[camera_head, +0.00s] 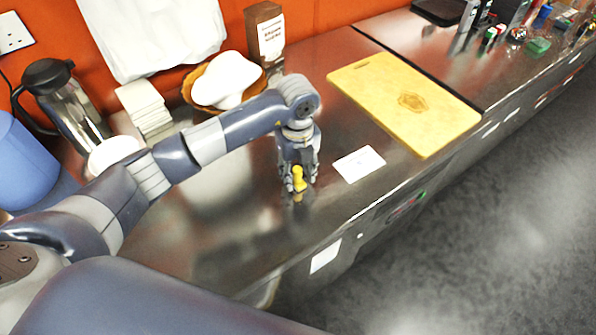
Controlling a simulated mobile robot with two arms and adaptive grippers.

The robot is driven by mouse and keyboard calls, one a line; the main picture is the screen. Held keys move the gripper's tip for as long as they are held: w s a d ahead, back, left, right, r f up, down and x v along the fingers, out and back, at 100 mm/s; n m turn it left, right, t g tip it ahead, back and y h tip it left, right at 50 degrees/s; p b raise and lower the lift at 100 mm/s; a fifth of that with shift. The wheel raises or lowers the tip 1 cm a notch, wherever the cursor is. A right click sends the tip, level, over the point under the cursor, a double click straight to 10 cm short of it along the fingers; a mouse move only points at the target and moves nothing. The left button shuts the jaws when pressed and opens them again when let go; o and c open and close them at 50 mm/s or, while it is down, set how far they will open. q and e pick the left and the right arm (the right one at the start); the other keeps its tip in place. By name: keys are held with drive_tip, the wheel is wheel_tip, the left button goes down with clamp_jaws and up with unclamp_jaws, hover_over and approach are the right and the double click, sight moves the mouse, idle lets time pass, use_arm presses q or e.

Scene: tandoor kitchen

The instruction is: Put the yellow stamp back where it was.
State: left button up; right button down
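The small yellow stamp (299,178) stands upright between the fingertips of my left gripper (299,182), which points straight down over the metal counter (235,220). The fingers lie close against both sides of the stamp and look shut on it. A yellow reflection shows just below it, so it is at or very near the counter top; I cannot tell whether it touches. A white card (359,164) lies flat on the counter to the right of the gripper. My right gripper is not in view.
A wooden board (405,103) lies right of the card. Behind my arm are a bowl with a white item (228,80), a brown box (266,38), a white stack (146,108) and a steel jug (70,105). The counter in front of the gripper is clear to its edge.

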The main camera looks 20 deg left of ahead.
sight(298, 169)
use_arm(q)
wheel_tip(298, 169, up, 12)
drive_tip(key=b, duration=0.2)
drive_tip(key=shift+f+b, duration=0.25)
drive_tip(key=shift+b, duration=0.05)
drive_tip(key=shift+r, duration=0.4)
